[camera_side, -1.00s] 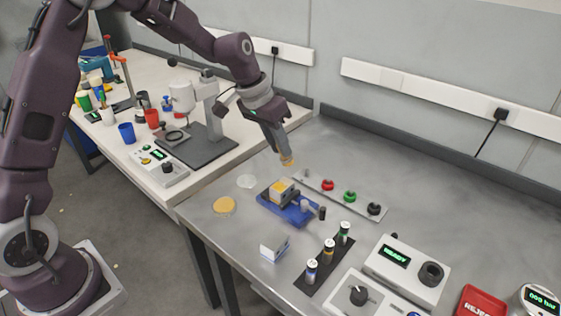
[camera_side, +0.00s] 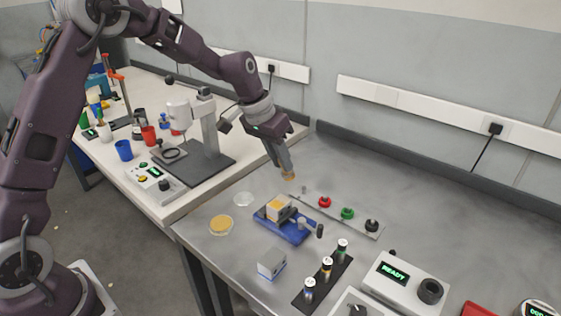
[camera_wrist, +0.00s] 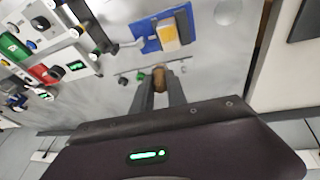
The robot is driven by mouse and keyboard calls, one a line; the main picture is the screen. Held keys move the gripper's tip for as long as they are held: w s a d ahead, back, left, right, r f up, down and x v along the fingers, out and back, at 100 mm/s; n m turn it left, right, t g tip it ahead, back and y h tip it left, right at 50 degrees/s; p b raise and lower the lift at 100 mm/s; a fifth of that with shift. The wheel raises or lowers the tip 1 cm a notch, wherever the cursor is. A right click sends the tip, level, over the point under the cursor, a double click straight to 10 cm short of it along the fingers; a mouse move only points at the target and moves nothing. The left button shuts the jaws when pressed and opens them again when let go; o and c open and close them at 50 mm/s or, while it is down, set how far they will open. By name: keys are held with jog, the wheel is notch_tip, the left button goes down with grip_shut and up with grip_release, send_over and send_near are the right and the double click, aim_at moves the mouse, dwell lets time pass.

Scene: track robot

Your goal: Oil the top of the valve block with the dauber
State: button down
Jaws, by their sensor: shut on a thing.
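The valve block (camera_side: 283,213) sits in a blue vise (camera_side: 290,234) on the steel bench. Its top shows yellow-orange. In the wrist view the block (camera_wrist: 168,37) and the vise (camera_wrist: 146,43) lie beyond my fingertips. My gripper (camera_side: 286,170) is shut on the dauber (camera_side: 289,177), whose tan-brown end shows at the fingertips. It is in the air, apart from the block, above and behind it in the side view. In the wrist view the dauber's brown end (camera_wrist: 158,76) shows between my fingers; the rest of it is hidden.
A shallow dish of yellow-orange stuff (camera_side: 221,225) and a pale, clear-looking dish (camera_side: 243,199) lie left of the vise. A grey-white block (camera_side: 271,265), a dark rack (camera_side: 326,280) with small bottles and a bar with coloured knobs (camera_side: 347,214) stand nearby. The bench's right rear is clear.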

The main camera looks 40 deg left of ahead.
jog(key=shift+f, duration=3.3)
jog(key=shift+a+f, duration=0.4)
jog(key=shift+f, duration=0.25)
jog(key=shift+a, duration=1.5)
jog(key=shift+d, duration=2)
jog(key=shift+r, duration=4)
